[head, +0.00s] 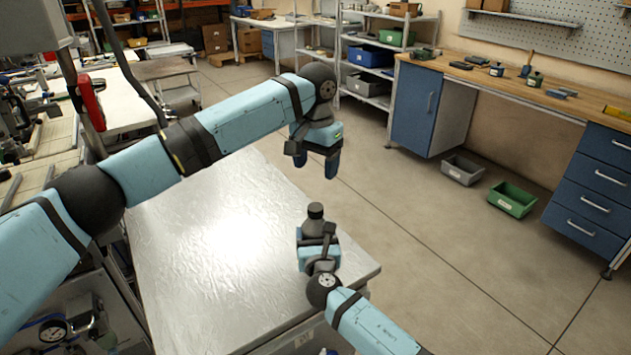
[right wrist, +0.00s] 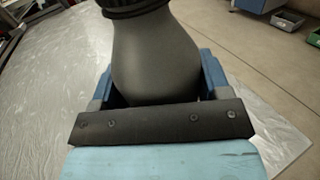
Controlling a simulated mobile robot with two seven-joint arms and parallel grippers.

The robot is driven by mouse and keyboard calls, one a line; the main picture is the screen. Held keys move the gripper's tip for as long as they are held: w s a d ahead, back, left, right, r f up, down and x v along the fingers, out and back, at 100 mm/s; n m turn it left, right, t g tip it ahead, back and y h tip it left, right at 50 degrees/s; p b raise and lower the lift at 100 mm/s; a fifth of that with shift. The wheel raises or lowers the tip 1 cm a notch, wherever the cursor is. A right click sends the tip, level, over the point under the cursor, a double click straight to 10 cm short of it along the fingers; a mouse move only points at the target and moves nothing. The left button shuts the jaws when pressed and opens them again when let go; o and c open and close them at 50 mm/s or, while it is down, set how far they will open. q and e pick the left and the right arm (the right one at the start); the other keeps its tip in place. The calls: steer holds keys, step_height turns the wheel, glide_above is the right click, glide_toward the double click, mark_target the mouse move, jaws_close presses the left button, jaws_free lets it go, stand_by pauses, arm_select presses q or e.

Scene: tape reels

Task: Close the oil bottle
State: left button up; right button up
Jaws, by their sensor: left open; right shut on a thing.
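The oil bottle is grey and rounded, with a dark top piece (head: 316,210), over the right part of the metal table. In the right wrist view the grey bottle body (right wrist: 155,55) sits between the blue fingers, and its dark ribbed cap or collar (right wrist: 135,6) is cut off by the top edge. My right gripper (head: 317,238) is shut on the bottle, which stands about upright. My left gripper (head: 316,165) is open and empty, pointing down, higher than the bottle top and apart from it. No separate cap shows.
The shiny metal table (head: 200,225) is bare to the left of the bottle. A grey bin (head: 463,170) and a green bin (head: 512,199) stand on the floor at right, by a wooden workbench (head: 520,85) with blue drawers.

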arm_select(q)
steer(key=shift+r, duration=0.5)
arm_select(e)
steer(key=o, duration=1.8)
arm_select(q)
steer(key=shift+r+p, duration=0.4)
steer(key=shift+p, duration=0.05)
arm_select(e)
steer(key=s+d, duration=0.1)
steer(key=s, duration=1.2)
steer(key=shift+s+d, duration=0.3)
steer(key=shift+s, duration=0.05)
